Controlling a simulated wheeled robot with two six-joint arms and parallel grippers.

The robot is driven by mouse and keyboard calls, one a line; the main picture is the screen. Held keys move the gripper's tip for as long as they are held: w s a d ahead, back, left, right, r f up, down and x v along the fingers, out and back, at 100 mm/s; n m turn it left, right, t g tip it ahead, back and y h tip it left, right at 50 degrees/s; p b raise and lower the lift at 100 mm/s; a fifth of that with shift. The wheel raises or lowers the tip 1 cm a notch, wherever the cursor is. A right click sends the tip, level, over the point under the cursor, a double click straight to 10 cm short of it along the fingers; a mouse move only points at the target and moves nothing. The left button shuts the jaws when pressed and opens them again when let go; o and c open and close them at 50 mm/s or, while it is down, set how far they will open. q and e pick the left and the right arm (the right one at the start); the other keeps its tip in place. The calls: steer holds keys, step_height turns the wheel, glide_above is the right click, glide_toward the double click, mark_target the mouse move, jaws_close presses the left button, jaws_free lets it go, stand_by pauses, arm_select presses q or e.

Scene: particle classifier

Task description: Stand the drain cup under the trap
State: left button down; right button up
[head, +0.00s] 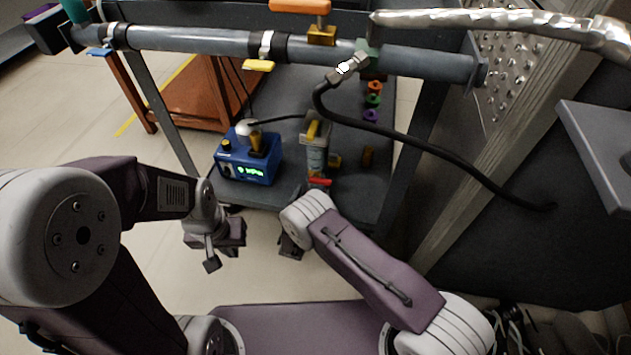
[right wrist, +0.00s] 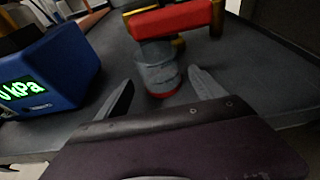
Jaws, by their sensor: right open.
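The trap (head: 316,155) is a clear upright cylinder on the lower shelf, with a red part (head: 319,183) at its foot. In the right wrist view, a grey cup-like cylinder (right wrist: 158,68), seemingly the drain cup, stands on the shelf with red at its base. A red bar with brass ends (right wrist: 170,20) shows at its top; I cannot tell whether they touch. My right gripper (right wrist: 160,78) is open, its fingers either side of the cup's near side, not visibly closed on it. My left gripper (head: 222,248) hangs left, away from the trap; its jaws are unclear.
A blue box with a green display (head: 246,160) stands left of the trap; it also shows in the right wrist view (right wrist: 50,75). A pipe (head: 190,40) and black hose (head: 430,148) pass above.

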arm_select(q)
step_height(320, 180, up, 4)
steer(key=shift+f+p, duration=0.15)
steer(key=shift+p, duration=1)
arm_select(e)
steer(key=v, duration=0.6)
steer(key=shift+s, duration=0.35)
steer(key=shift+r, duration=0.15)
